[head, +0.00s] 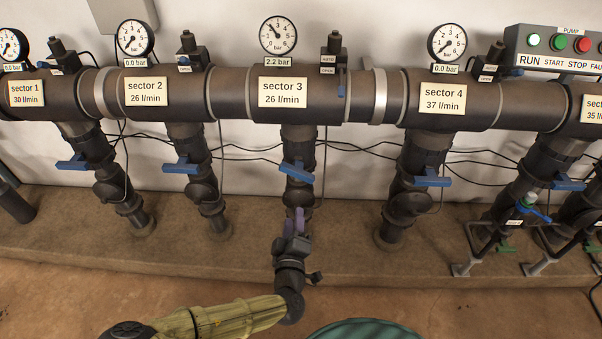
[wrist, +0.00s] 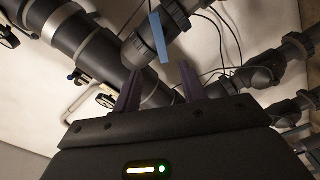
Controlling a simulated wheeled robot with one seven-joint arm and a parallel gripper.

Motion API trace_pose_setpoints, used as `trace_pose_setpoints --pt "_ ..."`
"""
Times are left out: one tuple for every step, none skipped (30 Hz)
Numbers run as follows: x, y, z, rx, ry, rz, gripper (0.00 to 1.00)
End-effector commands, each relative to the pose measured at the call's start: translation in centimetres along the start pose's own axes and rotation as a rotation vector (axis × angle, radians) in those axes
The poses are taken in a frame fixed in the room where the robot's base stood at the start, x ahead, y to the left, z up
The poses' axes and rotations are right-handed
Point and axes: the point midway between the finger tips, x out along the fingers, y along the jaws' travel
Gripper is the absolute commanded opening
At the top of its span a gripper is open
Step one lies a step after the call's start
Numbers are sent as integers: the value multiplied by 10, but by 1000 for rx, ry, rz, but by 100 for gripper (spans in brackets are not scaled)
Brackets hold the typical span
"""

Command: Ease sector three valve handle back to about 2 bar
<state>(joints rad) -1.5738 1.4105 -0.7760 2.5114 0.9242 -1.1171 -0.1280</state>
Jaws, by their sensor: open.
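The sector three valve handle (head: 297,172) is a blue lever on the pipe below the sector 3 sign (head: 283,92). It lies slightly tilted, its right end lower. The gauge (head: 278,35) above shows 2.2 bar on its label. My gripper (head: 294,217) is open and empty, below the handle and in front of the lower pipe. In the wrist view, the two purple fingers (wrist: 158,82) stand apart. A blue handle (wrist: 160,38) shows beyond the fingertips, between their lines and apart from them.
Blue handles of sector 2 (head: 181,168) and sector 4 (head: 432,181) sit on pipes either side. Thin black cables hang behind the pipes. A concrete ledge (head: 345,235) runs along the wall. A pump panel (head: 560,50) is at the upper right, its RUN lamp green.

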Motion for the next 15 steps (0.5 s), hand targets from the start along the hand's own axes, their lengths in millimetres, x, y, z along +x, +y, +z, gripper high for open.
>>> trace_pose_setpoints --pt "0 0 0 0 -1 0 42" --pt "0 0 0 0 -1 0 42" --pt "1 0 1 0 -2 1 42" --pt "2 0 1 0 -2 1 42" --pt "3 0 1 0 -2 1 42" --pt "6 0 1 0 -3 1 42" --pt "8 0 1 0 -3 1 42" --pt "10 0 2 1 -3 2 42" --pt "15 0 2 2 -3 2 42" --pt "19 0 2 1 -3 3 42" --pt "24 0 2 1 -4 3 42" --pt "30 0 2 1 -4 4 42" --pt "35 0 2 1 -3 3 42" --pt "40 0 2 2 -3 4 42" --pt "47 -1 2 1 -3 3 42"
